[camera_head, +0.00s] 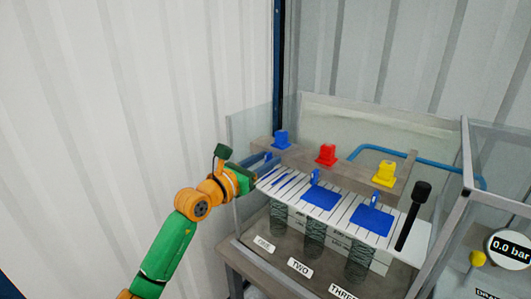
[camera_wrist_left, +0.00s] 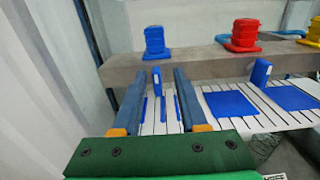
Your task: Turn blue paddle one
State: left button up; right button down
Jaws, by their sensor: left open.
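Blue paddle one is at the left end of the white slatted panel. Its upright blue tab (camera_wrist_left: 157,80) stands between my left gripper's fingertips in the left wrist view, with a gap to each finger. Below it, blue shows only as thin strips (camera_head: 284,179) among the white slats. My left gripper (camera_wrist_left: 157,76) is open and reaches over this end of the panel; it also shows in the head view (camera_head: 262,163). Whether a finger touches the tab cannot be told. My right gripper is not in view.
Blue paddle two (camera_head: 321,198) and blue paddle three (camera_head: 371,219) lie flat to the right. Blue (camera_head: 281,140), red (camera_head: 327,154) and yellow (camera_head: 385,173) knobs stand on a grey beam (camera_head: 355,181) behind.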

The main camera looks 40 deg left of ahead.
pick_arm(q)
jog(key=shift+a+f, duration=0.1)
jog(key=shift+a, duration=0.2)
jog(key=shift+d, duration=0.1)
grip_shut()
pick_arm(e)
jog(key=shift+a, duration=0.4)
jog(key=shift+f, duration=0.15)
